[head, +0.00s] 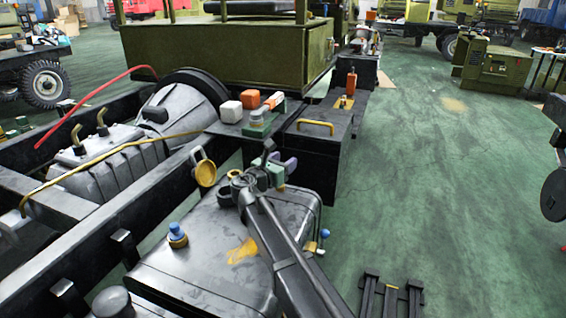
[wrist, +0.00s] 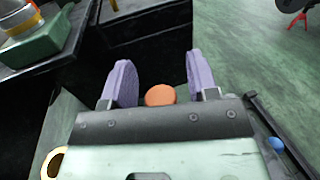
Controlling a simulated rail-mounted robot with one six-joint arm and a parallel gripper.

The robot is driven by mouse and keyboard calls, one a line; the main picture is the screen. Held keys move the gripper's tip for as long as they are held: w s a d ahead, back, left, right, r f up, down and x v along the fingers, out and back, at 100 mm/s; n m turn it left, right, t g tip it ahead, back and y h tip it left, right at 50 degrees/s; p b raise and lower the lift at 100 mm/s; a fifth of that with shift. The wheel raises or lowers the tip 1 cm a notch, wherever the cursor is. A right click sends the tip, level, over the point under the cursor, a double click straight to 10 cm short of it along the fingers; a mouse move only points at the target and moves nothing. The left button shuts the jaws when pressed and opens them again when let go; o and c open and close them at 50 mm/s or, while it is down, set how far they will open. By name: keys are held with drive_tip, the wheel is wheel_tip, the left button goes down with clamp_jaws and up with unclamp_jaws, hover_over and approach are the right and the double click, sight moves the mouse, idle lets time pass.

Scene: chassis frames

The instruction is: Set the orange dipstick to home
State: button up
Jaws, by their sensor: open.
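My gripper (head: 280,162) is over the back edge of the black tank in the head view. In the wrist view its two purple fingers (wrist: 157,70) stand apart. A round orange top (wrist: 160,95), probably the dipstick's, shows between the fingers, near their base and partly hidden by the gripper body. I cannot tell whether the fingers touch it. In the head view the gripper and arm hide that spot. Any rod below the orange top is hidden.
The black tank (head: 200,265) carries a blue-topped cap (head: 177,233). A yellow filler lid (head: 205,172) stands open near the arm. A blue knob (head: 325,233) sits at the tank's right. Behind is a black box (head: 315,150) with a yellow handle.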

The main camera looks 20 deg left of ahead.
drive_tip(key=shift+s, duration=0.1)
drive_tip(key=v, duration=1)
drive_tip(key=shift+s+a, duration=0.2)
drive_tip(key=shift+s, duration=0.1)
